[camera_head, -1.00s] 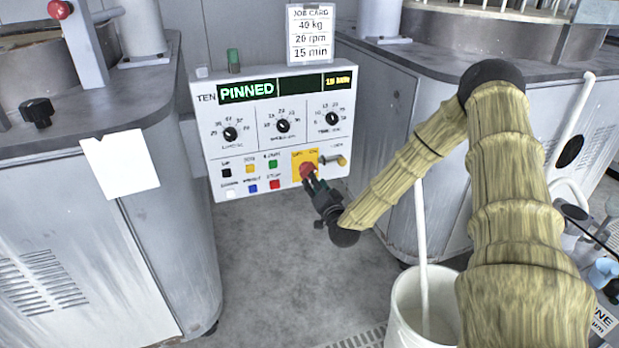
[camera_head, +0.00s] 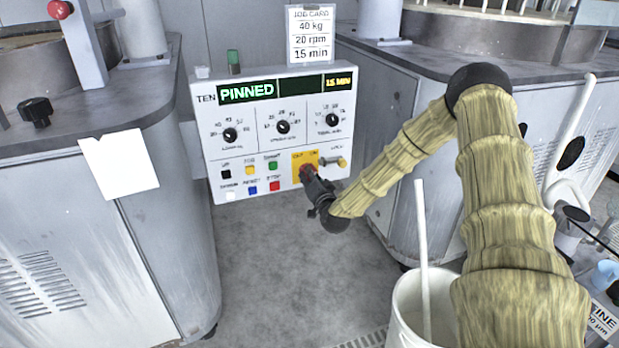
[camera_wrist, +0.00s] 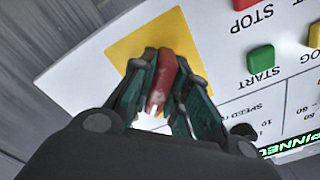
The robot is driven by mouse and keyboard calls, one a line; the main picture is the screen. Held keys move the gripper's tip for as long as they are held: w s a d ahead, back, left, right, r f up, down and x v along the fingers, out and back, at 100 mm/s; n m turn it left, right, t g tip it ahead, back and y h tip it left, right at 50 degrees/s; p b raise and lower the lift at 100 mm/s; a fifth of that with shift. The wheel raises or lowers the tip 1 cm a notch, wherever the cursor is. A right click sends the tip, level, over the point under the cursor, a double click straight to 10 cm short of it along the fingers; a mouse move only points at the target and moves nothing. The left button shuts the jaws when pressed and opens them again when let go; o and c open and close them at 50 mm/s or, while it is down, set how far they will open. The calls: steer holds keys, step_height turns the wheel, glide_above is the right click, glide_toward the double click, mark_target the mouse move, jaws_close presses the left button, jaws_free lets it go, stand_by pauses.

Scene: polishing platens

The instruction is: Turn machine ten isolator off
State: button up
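Machine ten's control panel (camera_head: 215,150) is marked TEN and its display reads PINNED in green. The isolator is a red handle (camera_wrist: 161,82) on a yellow plate (camera_wrist: 126,48), at the panel's lower right in the head view. My gripper (camera_wrist: 167,62) has its dark green fingers on both sides of the red handle, closed in against it. In the head view my gripper mostly covers the handle, and the OFF/ON lettering on the plate is too small to read surely.
A small key-like lock (camera_head: 341,161) sits just right of the yellow plate. Coloured push buttons (camera_head: 273,166) lie to its left, with dials above. A white bucket (camera_head: 402,300) with a pole stands below my arm. Grey machine cabinets flank the panel; the floor between is clear.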

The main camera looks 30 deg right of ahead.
jaws_close()
steer(key=n+p, duration=0.2)
steer(key=shift+r+n, duration=0.1)
steer(key=shift+n, duration=0.3)
steer(key=n+p, duration=0.2)
steer(key=n, duration=0.4)
steer(key=shift+p, duration=0.4)
steer(key=n+p, duration=0.1)
steer(key=n, duration=0.3)
steer(key=shift+d+n, duration=0.1)
steer(key=shift+n, duration=0.3)
steer(key=shift+s+d+n+p, duration=0.1)
steer(key=shift+n+p, duration=0.3)
steer(key=shift+n, duration=1.7)
